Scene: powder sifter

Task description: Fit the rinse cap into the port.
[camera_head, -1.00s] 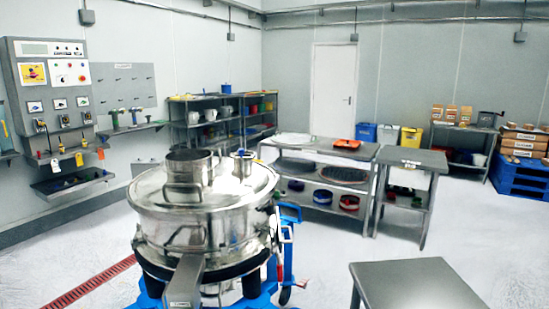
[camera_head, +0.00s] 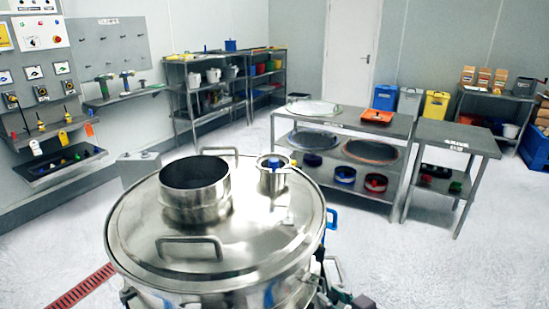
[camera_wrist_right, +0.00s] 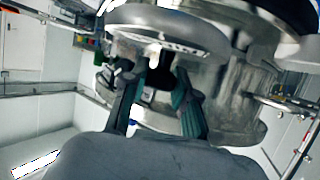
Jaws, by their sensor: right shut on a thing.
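The steel sifter (camera_head: 130,240) fills the lower middle of the head view. Its lid carries a wide open collar (camera_head: 180,208) and a smaller upright port (camera_head: 272,180). A blue part (camera_head: 275,163) shows at the port's mouth; I cannot tell whether it is the rinse cap. My right gripper (camera_head: 352,300) shows in part at the bottom edge, low beside the sifter's right side. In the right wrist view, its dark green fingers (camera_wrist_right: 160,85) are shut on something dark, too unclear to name. A grey rounded part (camera_wrist_right: 165,22) lies just beyond them. My left gripper is out of view.
A work table (camera_head: 340,118) with a shelf stands behind, at right, beside a smaller table (camera_head: 460,135). A grey box (camera_head: 140,168) stands behind the sifter at left. Wall panels with tools are at left. The floor at right is clear.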

